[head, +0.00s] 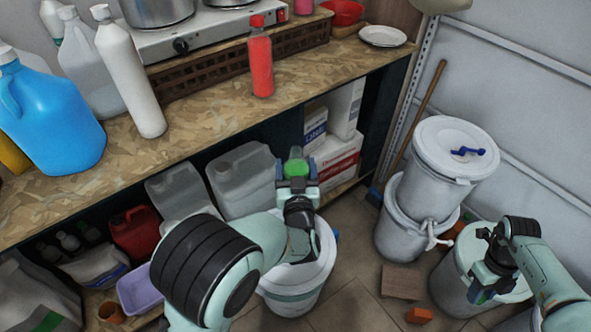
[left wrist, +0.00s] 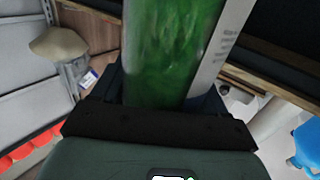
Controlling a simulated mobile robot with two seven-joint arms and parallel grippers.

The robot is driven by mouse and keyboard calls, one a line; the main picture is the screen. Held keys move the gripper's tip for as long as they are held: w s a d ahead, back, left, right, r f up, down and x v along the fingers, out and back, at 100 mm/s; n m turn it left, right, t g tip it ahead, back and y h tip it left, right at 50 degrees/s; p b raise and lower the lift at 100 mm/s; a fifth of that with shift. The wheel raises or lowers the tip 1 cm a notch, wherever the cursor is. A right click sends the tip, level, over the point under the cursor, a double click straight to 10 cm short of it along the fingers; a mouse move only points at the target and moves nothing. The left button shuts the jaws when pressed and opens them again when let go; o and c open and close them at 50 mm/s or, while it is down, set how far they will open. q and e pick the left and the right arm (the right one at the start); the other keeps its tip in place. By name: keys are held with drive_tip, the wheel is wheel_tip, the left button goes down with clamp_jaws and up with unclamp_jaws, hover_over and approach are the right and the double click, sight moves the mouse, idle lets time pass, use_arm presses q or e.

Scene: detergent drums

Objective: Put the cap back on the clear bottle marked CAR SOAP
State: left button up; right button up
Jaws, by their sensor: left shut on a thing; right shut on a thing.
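My left gripper (head: 297,172) is shut on a clear bottle with green contents (head: 296,169), held in front of the bench's lower shelves. In the left wrist view the bottle (left wrist: 170,50) fills the upper middle, with a white label (left wrist: 222,55) whose print I cannot read; its top is out of that view. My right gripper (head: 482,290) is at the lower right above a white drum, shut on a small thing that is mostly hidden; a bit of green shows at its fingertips. I cannot tell whether this is the cap.
The bench (head: 200,122) holds a red bottle (head: 261,65) with a red cap, a blue jug (head: 55,120), a white bottle (head: 130,75) and a hotplate (head: 210,35). White drums (head: 445,150) stand at right. An open-looking white bucket (head: 297,290) stands below my left arm.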

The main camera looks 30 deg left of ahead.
use_arm(q)
drive_tip(key=shift+r, duration=0.1)
idle(0.4)
